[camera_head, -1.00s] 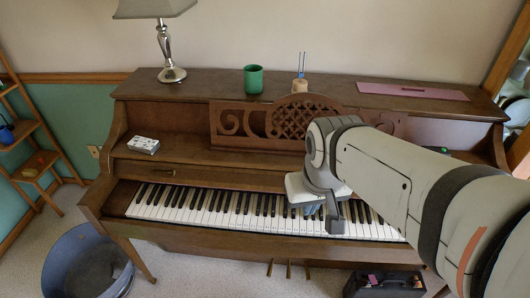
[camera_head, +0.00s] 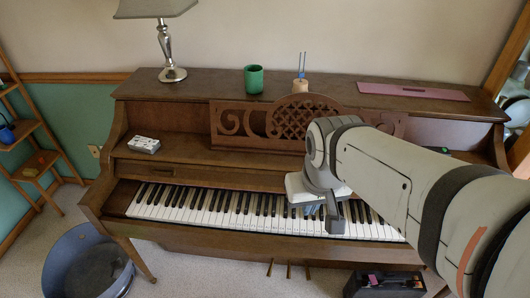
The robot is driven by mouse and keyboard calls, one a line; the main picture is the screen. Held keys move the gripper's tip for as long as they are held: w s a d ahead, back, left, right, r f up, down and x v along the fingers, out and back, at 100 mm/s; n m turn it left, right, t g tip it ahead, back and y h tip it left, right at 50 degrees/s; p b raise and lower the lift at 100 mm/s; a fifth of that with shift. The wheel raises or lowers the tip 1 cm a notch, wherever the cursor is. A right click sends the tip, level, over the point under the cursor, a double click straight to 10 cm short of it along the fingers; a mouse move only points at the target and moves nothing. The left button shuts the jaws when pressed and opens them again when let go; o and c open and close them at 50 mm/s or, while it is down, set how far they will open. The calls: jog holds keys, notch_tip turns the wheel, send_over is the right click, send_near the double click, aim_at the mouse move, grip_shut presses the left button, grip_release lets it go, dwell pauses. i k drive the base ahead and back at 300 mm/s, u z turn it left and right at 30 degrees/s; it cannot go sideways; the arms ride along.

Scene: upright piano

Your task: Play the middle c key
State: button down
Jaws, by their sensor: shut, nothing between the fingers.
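A brown upright piano (camera_head: 190,95) stands against the wall, with its row of black and white keys (camera_head: 230,208) across the front. My gripper (camera_head: 331,224) is shut and empty over the keys, right of the middle of the visible row. Its fingers point down and hide several keys there. My arm comes in from the right and covers the right end of the keyboard. No key looks clearly pressed, and I cannot tell whether the fingertips touch one. I cannot make out which key is middle C.
On the piano top are a lamp (camera_head: 168,50), a green cup (camera_head: 253,78), a small pot with blue sticks (camera_head: 300,84) and a mauve board (camera_head: 412,91). A small white box (camera_head: 144,144) sits on the left ledge. A blue bin (camera_head: 70,250) and a dark case (camera_head: 385,283) stand on the floor.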

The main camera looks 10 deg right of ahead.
aim_at(283, 223)
jog(key=z, duration=2.05)
jog(key=k, duration=1.9)
jog(key=u, duration=0.9)
jog(key=i, duration=1.05)
jog(key=u, duration=0.05)
